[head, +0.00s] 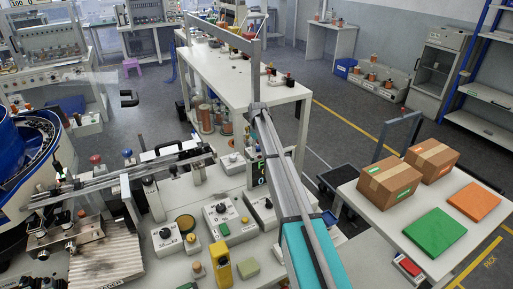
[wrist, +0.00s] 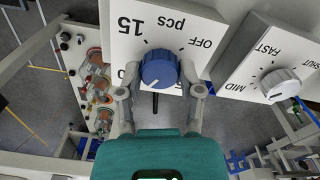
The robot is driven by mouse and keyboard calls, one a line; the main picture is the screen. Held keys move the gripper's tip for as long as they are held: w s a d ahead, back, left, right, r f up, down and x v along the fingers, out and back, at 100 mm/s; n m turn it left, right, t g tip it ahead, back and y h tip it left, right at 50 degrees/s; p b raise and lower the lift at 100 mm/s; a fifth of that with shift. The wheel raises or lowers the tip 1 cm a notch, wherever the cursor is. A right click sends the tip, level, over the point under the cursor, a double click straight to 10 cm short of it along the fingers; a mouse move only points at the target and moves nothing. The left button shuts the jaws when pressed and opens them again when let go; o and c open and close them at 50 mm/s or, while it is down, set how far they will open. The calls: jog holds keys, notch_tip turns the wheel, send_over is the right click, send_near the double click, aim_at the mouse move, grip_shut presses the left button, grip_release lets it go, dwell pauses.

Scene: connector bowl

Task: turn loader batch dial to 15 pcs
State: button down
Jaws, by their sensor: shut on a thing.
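The loader batch dial is a round blue knob (wrist: 159,66) on a white panel (wrist: 117,45), seen upside down in the wrist view. Its markings read 15 at upper left, OFF at upper right, and pcs between them; the lower labels are partly covered. A small white mark shows near the knob's lower edge, away from 15 and OFF. My gripper (wrist: 160,85) is shut on the blue knob, one finger at each side. In the head view my arm crosses the bench, and I cannot make out the blue knob or the fingertips there.
In the wrist view a second white panel with a pale knob (wrist: 281,84), marked MID and FAST, stands close at right. In the head view several control boxes (head: 229,217) crowd the bench by my arm. Cartons (head: 389,184) stand on a table at right.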

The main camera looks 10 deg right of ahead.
jog(key=m, duration=0.5)
jog(key=shift+s+d+m, duration=0.1)
jog(key=shift+s+m, duration=0.1)
jog(key=shift+m, duration=0.1)
jog(key=m, duration=1.5)
jog(key=shift+m, duration=0.3)
jog(key=shift+c, duration=1.3)
grip_release()
jog(key=shift+w, duration=0.1)
jog(key=shift+r, duration=0.1)
